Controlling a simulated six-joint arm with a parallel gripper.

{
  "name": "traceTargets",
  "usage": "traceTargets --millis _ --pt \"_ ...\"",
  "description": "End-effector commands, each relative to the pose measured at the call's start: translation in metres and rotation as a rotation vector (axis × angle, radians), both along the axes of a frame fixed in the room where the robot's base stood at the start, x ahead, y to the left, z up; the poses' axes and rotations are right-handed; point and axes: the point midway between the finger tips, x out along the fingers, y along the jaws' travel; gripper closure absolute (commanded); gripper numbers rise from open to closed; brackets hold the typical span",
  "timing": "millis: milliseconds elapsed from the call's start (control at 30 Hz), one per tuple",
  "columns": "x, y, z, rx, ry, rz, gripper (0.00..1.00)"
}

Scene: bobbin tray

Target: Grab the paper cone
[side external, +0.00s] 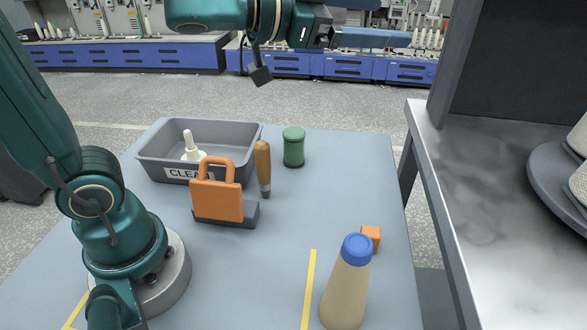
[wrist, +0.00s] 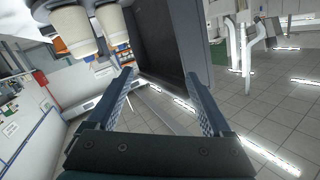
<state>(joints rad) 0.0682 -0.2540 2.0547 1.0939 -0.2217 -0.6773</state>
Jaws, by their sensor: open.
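A tan paper cone (side external: 345,290) with a blue top stands upright near the front right of the table in the side external view. My gripper (side external: 398,38) is high above the far side of the table, pointing right, well away from the cone. In the wrist view my gripper (wrist: 160,74) has its two fingers wide apart with nothing between them. The cone does not show in the wrist view.
A grey tray (side external: 215,131) holds a white flanged piece (side external: 190,150). Near it are an orange-handled tool (side external: 217,200), a wooden-handled tool (side external: 263,168) and a green spool (side external: 293,145). An orange cube (side external: 371,237) sits just behind the cone. A metal bench (side external: 455,190) stands right.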

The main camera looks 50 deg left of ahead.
Motion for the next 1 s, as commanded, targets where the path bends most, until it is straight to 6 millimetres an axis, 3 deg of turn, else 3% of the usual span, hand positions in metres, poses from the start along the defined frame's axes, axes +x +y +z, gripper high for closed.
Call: traceTargets --millis 100,200,333,467,633,800,1000 --pt "-0.007 -0.052 -0.016 0.019 0.009 -0.297 0.16" --pt "-0.028 -0.087 -0.037 0.024 0.071 -0.536 0.16" --pt "-0.062 -0.112 -0.064 0.028 0.191 -0.781 0.16" --pt "-0.096 -0.122 -0.088 0.030 0.329 -0.972 0.16" --pt "-0.141 -0.119 -0.113 0.033 0.534 -1.180 0.16" --pt "-0.140 -0.119 -0.159 0.025 0.536 -1.170 0.16" --pt "-0.139 -0.119 -0.197 0.028 0.529 -1.170 0.16"
